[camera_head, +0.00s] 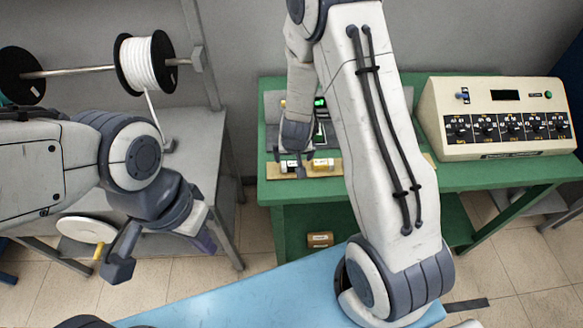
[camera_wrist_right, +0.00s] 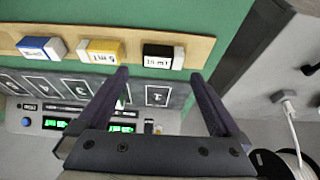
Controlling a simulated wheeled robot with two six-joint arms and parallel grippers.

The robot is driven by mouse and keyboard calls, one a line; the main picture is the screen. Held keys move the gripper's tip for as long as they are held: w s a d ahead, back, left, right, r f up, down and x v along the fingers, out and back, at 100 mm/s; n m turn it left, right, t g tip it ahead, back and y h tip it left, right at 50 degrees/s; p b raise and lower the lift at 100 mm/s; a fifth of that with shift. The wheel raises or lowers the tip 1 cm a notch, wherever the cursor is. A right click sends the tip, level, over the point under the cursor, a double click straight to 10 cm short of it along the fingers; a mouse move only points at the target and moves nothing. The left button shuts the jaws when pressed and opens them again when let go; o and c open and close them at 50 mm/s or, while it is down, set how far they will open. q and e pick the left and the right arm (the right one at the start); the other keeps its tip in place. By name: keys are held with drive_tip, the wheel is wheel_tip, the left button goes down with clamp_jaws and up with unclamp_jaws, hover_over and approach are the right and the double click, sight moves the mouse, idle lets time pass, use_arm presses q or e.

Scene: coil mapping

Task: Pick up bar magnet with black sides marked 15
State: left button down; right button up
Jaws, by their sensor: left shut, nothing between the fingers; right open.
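The black-sided bar magnet (camera_wrist_right: 160,55) with a white end lies on a wooden strip (camera_wrist_right: 215,45) in the right wrist view. Its label is upside down there and seems to read 15 mT. In the head view the magnet (camera_head: 288,167) is partly covered by my right gripper (camera_head: 291,160). My right gripper (camera_wrist_right: 159,74) is open and empty, with its fingertips on either side of the black magnet's line; I cannot tell its height above it. My left gripper (camera_head: 204,240) is shut and empty, at the left, away from the green table.
A yellow magnet (camera_wrist_right: 101,50) and a blue magnet (camera_wrist_right: 41,47) lie beside the black one on the strip. A beige control box (camera_head: 497,118) stands on the green table (camera_head: 465,178) at right. A wire spool (camera_head: 147,64) hangs over the grey bench at left.

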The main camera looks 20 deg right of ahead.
sight(291, 164)
drive_tip(key=shift+p+x, duration=0.3)
drive_tip(key=shift+x, duration=2.35)
drive_tip(key=shift+s+a, duration=0.1)
drive_tip(key=shift+a, duration=0.1)
drive_tip(key=c, duration=1.3)
